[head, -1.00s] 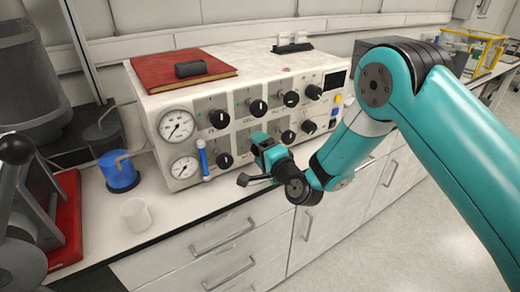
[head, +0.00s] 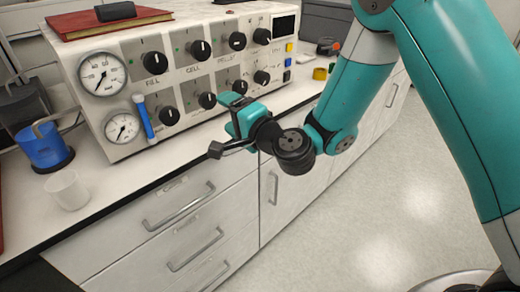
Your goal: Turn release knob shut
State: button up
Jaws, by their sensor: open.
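The control panel (head: 185,82) is a white box with two rows of black knobs. Small labels sit between the rows; one reads like "FILL" and another like "CELL". A third label (head: 226,58) is too small to read surely, so I cannot tell for certain which knob is the release knob. Upper-row knobs include one at the left (head: 154,62) and one above the third label (head: 237,41). My gripper (head: 222,125) is open and empty, in front of the lower row near the second lower knob (head: 207,100).
Two gauges (head: 103,74) and a blue tube (head: 144,120) are on the panel's left. A white cup (head: 67,190) and a blue container (head: 44,147) stand left on the counter. A red book (head: 108,20) lies on top. Drawers (head: 185,222) are below; the floor at right is clear.

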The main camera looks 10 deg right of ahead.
jog(key=b+v, duration=0.9)
jog(key=shift+s+d, duration=0.1)
jog(key=s+a+f+n+g, duration=0.2)
jog(key=s+n+g, duration=0.7)
jog(key=n, duration=0.1)
jog(key=s+d+f+n+g+h, duration=0.3)
jog(key=s+d+n+g+h, duration=0.35)
jog(key=s+d, duration=0.4)
notch_tip(320, 180, up, 20)
jog(key=s+a+p, duration=0.1)
jog(key=p, duration=1.9)
jog(key=shift+s+a+r+y, duration=0.15)
jog(key=shift+a+r+y, duration=0.05)
jog(key=shift+a+y, duration=0.15)
